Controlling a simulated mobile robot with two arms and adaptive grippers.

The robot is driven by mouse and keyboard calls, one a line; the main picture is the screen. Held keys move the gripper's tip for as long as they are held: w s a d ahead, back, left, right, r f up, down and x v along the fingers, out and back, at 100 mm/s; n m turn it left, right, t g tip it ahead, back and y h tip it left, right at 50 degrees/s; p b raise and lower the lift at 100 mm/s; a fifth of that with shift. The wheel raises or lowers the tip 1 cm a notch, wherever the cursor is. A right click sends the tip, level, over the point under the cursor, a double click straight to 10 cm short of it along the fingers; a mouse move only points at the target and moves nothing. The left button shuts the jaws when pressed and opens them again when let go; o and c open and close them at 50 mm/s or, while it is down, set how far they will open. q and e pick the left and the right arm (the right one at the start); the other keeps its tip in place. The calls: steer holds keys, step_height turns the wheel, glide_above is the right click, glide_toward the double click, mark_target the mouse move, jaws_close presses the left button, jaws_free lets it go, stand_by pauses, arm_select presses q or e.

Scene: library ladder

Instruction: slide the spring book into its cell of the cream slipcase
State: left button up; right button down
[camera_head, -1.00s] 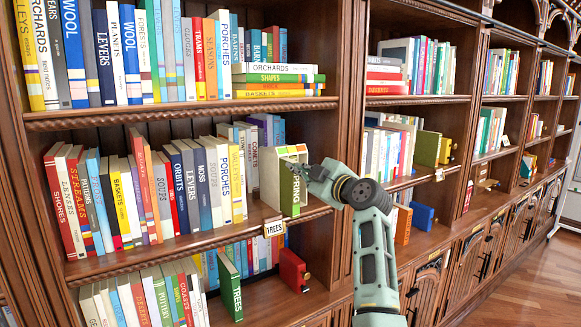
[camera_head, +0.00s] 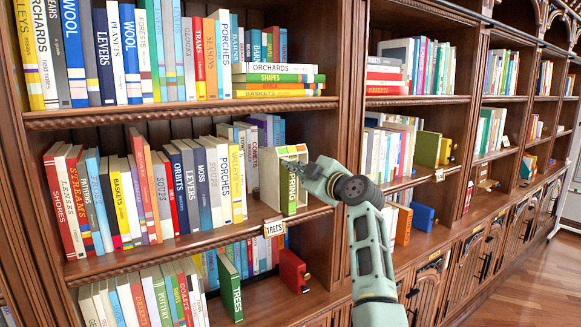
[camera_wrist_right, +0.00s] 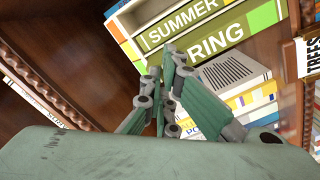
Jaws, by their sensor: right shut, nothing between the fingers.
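The cream slipcase (camera_head: 270,180) stands on the middle shelf, right of the row of books, its open side facing out. The green spring book (camera_head: 290,191) is upright in the right part of the slipcase, spine outward. In the right wrist view, the spring book's spine (camera_wrist_right: 238,32) reads "RING", with the rest hidden by my fingers. A pale-lettered green "SUMMER" spine (camera_wrist_right: 180,22) lies beside it in the case. My right gripper (camera_wrist_right: 172,62) is shut and empty, its fingertips at the spring book's spine; contact is not certain. My left gripper is not in view.
A "TREES" label (camera_head: 274,228) hangs on the shelf edge below the slipcase. A row of books (camera_head: 150,190) stands left of it. The shelf right of the slipcase is bare up to the wooden upright (camera_head: 348,100). A red book (camera_head: 293,270) stands on the shelf below.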

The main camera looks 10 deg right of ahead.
steer(key=shift+b+x, duration=0.4)
steer(key=shift+x, duration=1.35)
stand_by(0.4)
steer(key=b+v, duration=0.1)
steer(key=v, duration=1.4)
steer(key=shift+b, duration=0.35)
steer(key=shift+r, duration=0.1)
